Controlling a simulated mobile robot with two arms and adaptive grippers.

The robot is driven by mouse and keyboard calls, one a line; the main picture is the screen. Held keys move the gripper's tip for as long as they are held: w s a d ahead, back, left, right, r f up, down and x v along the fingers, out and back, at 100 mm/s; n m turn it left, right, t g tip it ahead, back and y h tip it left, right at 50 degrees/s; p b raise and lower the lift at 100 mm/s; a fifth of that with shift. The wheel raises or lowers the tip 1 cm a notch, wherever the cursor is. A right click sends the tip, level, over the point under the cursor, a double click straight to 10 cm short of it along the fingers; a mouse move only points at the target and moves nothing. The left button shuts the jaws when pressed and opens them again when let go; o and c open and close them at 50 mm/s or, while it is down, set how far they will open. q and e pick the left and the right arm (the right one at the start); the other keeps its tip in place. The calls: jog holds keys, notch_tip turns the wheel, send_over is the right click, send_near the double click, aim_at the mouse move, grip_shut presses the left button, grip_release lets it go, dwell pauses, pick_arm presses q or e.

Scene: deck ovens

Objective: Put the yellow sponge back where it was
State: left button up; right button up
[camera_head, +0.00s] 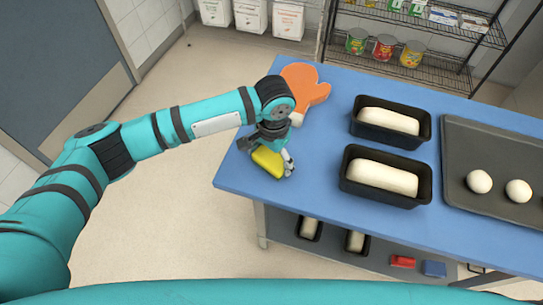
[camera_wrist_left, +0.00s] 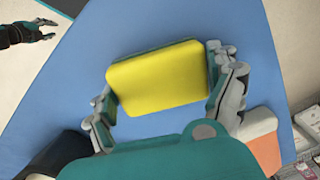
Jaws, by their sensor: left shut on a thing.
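The yellow sponge (camera_head: 267,162) is at the left end of the blue table (camera_head: 300,165), close to its edge. My left gripper (camera_head: 272,158) is shut on it, pointing down. In the left wrist view the sponge (camera_wrist_left: 160,80) sits between the two fingers, yellow face toward the camera, with a green layer along its far side. I cannot tell whether it touches the table. My right gripper (camera_wrist_left: 38,32) shows small at the top left of the left wrist view, off the table's edge and away from the sponge.
An orange mitt (camera_head: 308,85) lies behind my left gripper. Two black loaf pans (camera_head: 352,188) with dough stand to the right, then a dark tray (camera_head: 455,150) with dough balls. A lower shelf (camera_head: 335,255) holds more pans. A wire rack (camera_head: 435,65) stands behind. Blue tabletop between sponge and pans is clear.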

aim_at(273, 158)
pick_arm(q)
jog(key=o, duration=1)
jog(key=shift+f, duration=0.15)
jog(key=shift+c, duration=0.2)
jog(key=shift+r, duration=0.4)
notch_tip(273, 158, up, 11)
jog(key=b, duration=0.1)
jog(key=shift+s+d+r, duration=0.15)
jog(key=shift+d+r, duration=0.05)
